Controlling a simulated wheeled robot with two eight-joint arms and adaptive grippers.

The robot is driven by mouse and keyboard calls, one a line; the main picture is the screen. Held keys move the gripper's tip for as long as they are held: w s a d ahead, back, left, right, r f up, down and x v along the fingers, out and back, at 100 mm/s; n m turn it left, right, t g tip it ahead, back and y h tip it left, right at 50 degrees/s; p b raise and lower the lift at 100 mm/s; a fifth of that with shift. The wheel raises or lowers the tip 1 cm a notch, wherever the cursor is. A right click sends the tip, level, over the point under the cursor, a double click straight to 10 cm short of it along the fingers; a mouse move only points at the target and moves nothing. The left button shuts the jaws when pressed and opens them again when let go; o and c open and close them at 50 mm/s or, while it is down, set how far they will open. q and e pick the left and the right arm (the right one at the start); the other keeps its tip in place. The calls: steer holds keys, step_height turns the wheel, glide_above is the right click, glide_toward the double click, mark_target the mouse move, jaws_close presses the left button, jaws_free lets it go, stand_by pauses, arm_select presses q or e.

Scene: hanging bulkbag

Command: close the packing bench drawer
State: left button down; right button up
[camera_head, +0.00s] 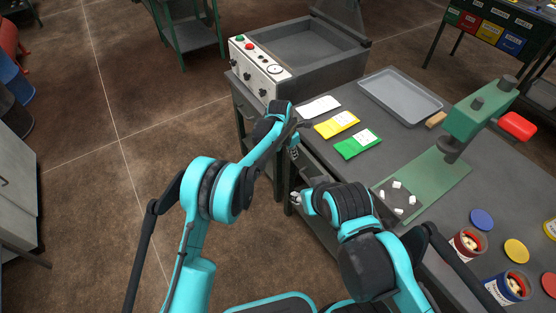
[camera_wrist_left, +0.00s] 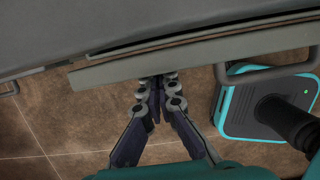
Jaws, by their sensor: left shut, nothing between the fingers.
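The packing bench drawer (camera_head: 316,172) is in the bench's near-left side, partly hidden by my arms in the head view. It stands a little out, with a dark gap behind its front. In the left wrist view the drawer front (camera_wrist_left: 190,56) runs as a grey bar across the picture, with a handle (camera_wrist_left: 222,78) to the right. My left gripper (camera_head: 294,150) is shut and empty; in the wrist view its fingertips (camera_wrist_left: 157,82) are at the lower edge of the drawer front, touching or very close. My right gripper (camera_head: 296,198) is beside the bench side, its jaws unclear.
The bench top (camera_head: 390,145) carries a sealing machine (camera_head: 262,72), a grey tray (camera_head: 400,95), yellow (camera_head: 336,124) and green (camera_head: 358,144) packets, a green press (camera_head: 475,115) and tins (camera_head: 468,244). The floor (camera_head: 110,115) left of the bench is clear.

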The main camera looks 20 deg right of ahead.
arm_select(q)
steer(key=d, duration=0.1)
steer(key=w+d, duration=0.1)
steer(key=d, duration=0.1)
steer(key=shift+d, duration=0.25)
arm_select(e)
steer(key=shift+a+r, duration=0.1)
steer(key=shift+r, duration=0.15)
arm_select(q)
steer(key=shift+r, duration=0.1)
